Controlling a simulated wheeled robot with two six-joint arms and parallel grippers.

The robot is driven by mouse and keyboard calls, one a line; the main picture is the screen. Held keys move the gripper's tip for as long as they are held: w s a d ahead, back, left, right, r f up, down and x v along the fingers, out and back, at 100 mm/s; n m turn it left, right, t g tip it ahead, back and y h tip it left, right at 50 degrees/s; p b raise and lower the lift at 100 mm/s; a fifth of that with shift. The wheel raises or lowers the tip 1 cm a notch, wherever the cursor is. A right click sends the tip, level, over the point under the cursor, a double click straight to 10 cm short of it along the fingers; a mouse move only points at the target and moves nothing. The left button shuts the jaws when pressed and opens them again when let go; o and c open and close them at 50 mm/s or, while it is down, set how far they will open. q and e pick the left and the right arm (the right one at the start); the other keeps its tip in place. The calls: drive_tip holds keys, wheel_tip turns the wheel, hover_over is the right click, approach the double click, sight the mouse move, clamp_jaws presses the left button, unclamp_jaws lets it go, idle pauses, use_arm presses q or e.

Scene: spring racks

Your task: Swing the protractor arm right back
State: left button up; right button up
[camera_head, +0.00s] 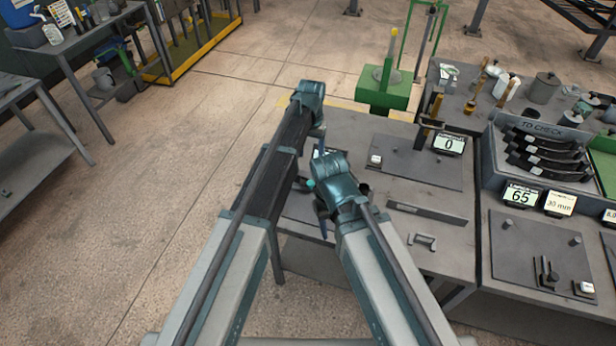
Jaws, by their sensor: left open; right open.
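I cannot clearly pick out the protractor arm. A dark flat plate (415,165) on the near grey bench carries a readout (449,144) showing 0, a small white-topped block (376,159) and an upright with a wooden handle (433,108). My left gripper (321,147) hangs below its wrist, left of this plate and partly hidden by my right arm. My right gripper (324,214) is lower, over the bench's left edge, with its fingers partly hidden by its wrist. Both are open, and I see nothing held.
A flat bar (427,212) and a small bracket (422,242) lie on the near bench. At right are a plate with pegs (540,250), a readout showing 65 (519,196) and a "TO CHECK" rack (498,150) of dark curved parts. A green stand (384,90) is behind.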

sight(310, 183)
use_arm(q)
wheel_tip(310, 183, down, 14)
drive_tip(key=b, duration=1.3)
drive_tip(key=shift+b, duration=0.35)
drive_tip(key=shift+r, duration=0.1)
clamp_jaws()
idle(0.4)
